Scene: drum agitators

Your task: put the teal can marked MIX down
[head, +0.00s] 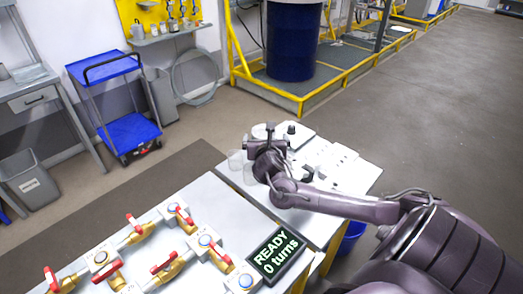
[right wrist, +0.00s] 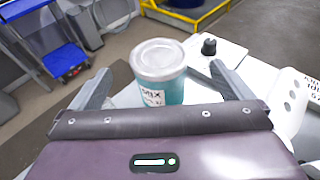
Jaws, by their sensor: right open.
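The teal can marked MIX (right wrist: 160,78), with a pale grey lid and a white label, stands upright on the pale table in the right wrist view. In the head view only its pale lid (head: 260,130) shows behind my right gripper (head: 266,152), which hides the rest. My right gripper is open in the right wrist view (right wrist: 160,72), with one finger on each side of the can and gaps visible between. The can's base is hidden by the gripper body. My left gripper is not in view.
Clear cups (head: 236,160) stand left of my right gripper. A pale plate with a black knob (right wrist: 209,46) is right of the can. A white perforated part (right wrist: 293,100) is further right. A READY 0 turns display (head: 277,253) and red-handled valves (head: 167,262) are on the nearer table.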

